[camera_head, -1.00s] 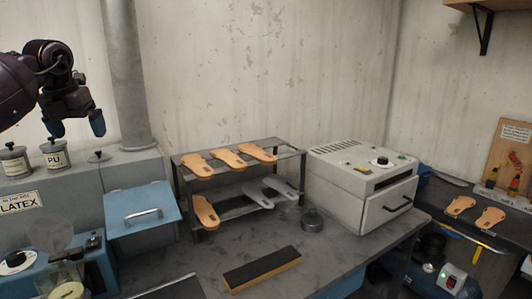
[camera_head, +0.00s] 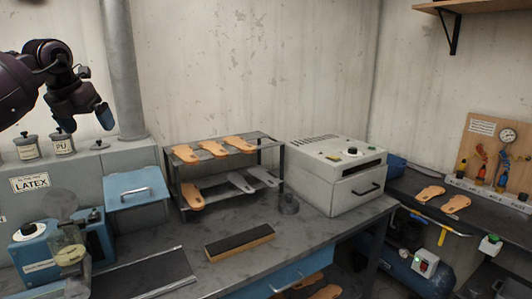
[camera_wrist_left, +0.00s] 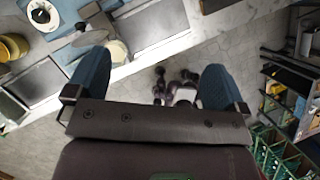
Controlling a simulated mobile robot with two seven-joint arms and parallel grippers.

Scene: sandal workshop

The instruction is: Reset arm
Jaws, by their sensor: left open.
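My left gripper (camera_head: 86,122) is at the upper left of the head view, raised in front of the wall and above the latex unit. Its blue fingertips are apart. In the left wrist view my left gripper (camera_wrist_left: 150,90) shows its two blue fingers wide apart with nothing between them; the floor lies far below. My right gripper is in neither view.
A two-level rack (camera_head: 228,168) holds several tan and grey soles. A grey oven (camera_head: 335,178) stands right of it on the workbench (camera_head: 215,222). A black-topped block (camera_head: 240,241) lies in front. Jars, including one marked PU (camera_head: 62,144), stand below my left gripper.

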